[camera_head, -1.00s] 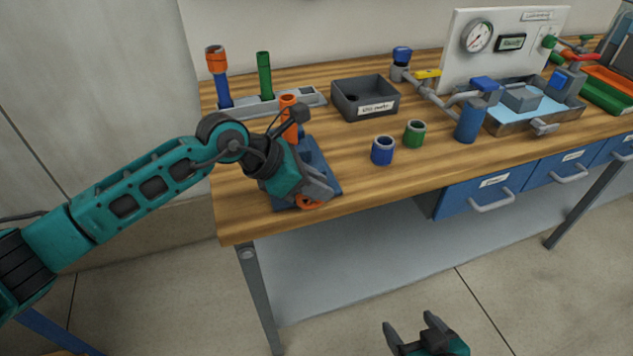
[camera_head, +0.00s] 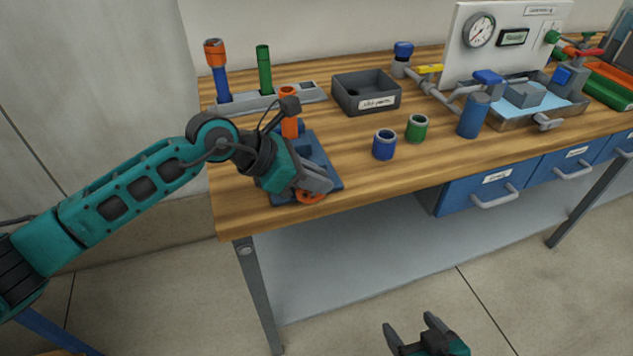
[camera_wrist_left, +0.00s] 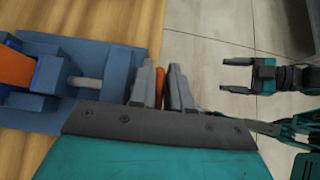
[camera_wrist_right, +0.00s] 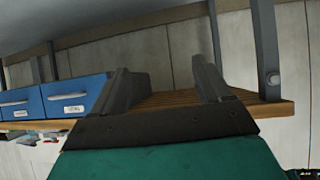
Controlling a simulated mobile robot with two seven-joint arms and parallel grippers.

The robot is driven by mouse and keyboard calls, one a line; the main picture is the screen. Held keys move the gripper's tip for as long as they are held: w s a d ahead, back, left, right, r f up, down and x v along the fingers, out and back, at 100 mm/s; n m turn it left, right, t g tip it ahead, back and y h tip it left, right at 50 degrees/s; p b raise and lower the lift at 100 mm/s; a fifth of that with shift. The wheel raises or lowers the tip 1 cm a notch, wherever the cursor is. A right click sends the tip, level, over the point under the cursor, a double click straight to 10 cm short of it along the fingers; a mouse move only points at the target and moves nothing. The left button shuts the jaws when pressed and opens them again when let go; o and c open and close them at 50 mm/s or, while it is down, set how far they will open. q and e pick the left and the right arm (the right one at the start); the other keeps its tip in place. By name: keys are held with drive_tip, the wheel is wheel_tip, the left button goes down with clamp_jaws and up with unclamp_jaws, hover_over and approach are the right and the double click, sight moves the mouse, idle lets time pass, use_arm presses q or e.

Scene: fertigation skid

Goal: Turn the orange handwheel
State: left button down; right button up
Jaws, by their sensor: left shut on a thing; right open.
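The orange handwheel (camera_head: 311,197) is at the front of a blue fixture (camera_head: 324,166) near the left front corner of the bench. My left gripper (camera_head: 318,188) reaches down over it and hides most of the wheel. In the left wrist view the handwheel rim (camera_wrist_left: 160,84) shows as a thin orange strip between the two fingers, which are shut on it. A grey shaft (camera_wrist_left: 86,83) runs from the fixture toward the wheel. My right gripper (camera_head: 415,333) is open and empty, low in front of the bench, and its spread fingers (camera_wrist_right: 165,85) show in the right wrist view.
A blue cup (camera_head: 384,145) and a green cup (camera_head: 417,128) stand right of the fixture. Behind are a grey bin (camera_head: 342,100) and a grey rack (camera_head: 262,102) with upright tubes. A gauge panel (camera_head: 510,62) and piping stand further right. The wooden front edge is clear between.

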use_arm(q)
drive_tip(key=h+b, duration=0.1)
drive_tip(key=b, duration=0.2)
drive_tip(key=t+h+b, duration=0.1)
drive_tip(key=b, duration=0.1)
drive_tip(key=a+h+b, duration=0.1)
drive_tip(key=b, duration=0.2)
drive_tip(key=shift+s+f+h+b, duration=0.15)
drive_tip(key=shift+f+h+b, duration=0.15)
drive_tip(key=shift+f+h, duration=0.1)
drive_tip(key=h+b, duration=0.1)
drive_tip(key=b, duration=0.2)
drive_tip(key=shift+a+r+t, duration=0.15)
drive_tip(key=shift+t, duration=0.25)
drive_tip(key=shift+a+r+h+b, duration=0.1)
drive_tip(key=shift+r+h+b, duration=0.2)
drive_tip(key=shift+h+b, duration=0.35)
use_arm(e)
wheel_tip(320, 180, down, 10)
drive_tip(key=w+a+y, duration=0.1)
drive_tip(key=a, duration=0.1)
drive_tip(key=shift+w+a, duration=0.2)
drive_tip(key=shift+a, duration=0.2)
use_arm(q)
drive_tip(key=c, duration=1.4)
unclamp_jaws()
drive_tip(key=shift+c, duration=0.2)
drive_tip(key=shift+s, duration=0.1)
